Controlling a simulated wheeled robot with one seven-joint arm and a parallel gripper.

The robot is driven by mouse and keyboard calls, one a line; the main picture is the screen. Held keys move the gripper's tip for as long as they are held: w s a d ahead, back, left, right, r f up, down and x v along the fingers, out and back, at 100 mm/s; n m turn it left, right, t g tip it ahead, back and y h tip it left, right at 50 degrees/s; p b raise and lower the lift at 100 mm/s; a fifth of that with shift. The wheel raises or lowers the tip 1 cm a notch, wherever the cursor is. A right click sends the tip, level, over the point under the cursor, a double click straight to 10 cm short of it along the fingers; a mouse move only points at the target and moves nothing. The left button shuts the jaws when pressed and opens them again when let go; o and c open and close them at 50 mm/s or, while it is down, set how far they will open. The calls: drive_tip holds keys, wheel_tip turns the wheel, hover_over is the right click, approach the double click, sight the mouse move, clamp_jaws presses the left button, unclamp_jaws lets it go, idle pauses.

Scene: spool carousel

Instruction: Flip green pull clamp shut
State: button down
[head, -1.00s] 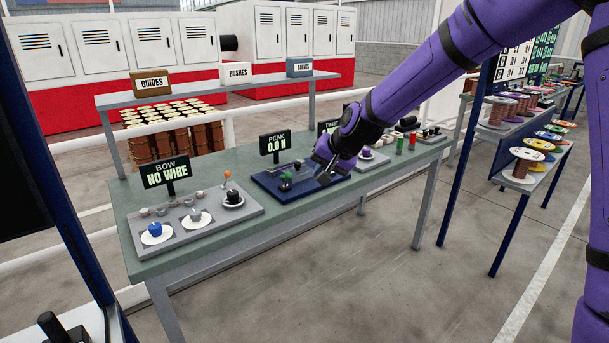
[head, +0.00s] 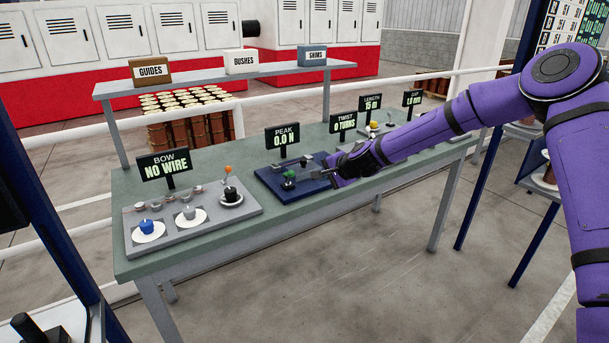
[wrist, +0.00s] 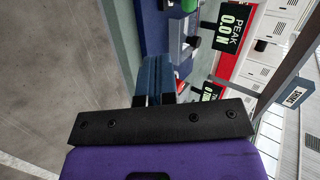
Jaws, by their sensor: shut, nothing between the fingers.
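The green pull clamp (head: 289,177) sits on the blue plate (head: 268,184) of the PEAK station, on the green-grey bench. Its green part also shows in the wrist view (wrist: 192,42), beyond my fingers and partly hidden. Whether its lever is up or down is too small to tell. My gripper (head: 325,175) is shut and empty. It is just to the right of the clamp, low over the plate's right part, and apart from the green part. In the wrist view the blue-grey fingers (wrist: 155,72) lie side by side, pointing toward the plate.
The PEAK display (head: 282,138) reads 0.0 N and stands behind the plate. To its left is the grey BOW station (head: 150,238) with blue, grey and black parts. A shelf (head: 230,77) with labelled boxes runs behind. The bench's front edge is clear.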

sight(290, 178)
drive_tip(key=shift+w+f, duration=0.1)
drive_tip(key=shift+w, duration=0.1)
drive_tip(key=x, duration=1)
drive_tip(key=shift+a, duration=0.1)
drive_tip(key=shift+w+a+r, duration=0.3)
drive_tip(key=shift+w+a, duration=0.4)
drive_tip(key=shift+a, duration=0.05)
drive_tip(key=shift+w+a+r, duration=0.15)
drive_tip(key=shift+w+a, duration=0.4)
drive_tip(key=shift+w, duration=0.1)
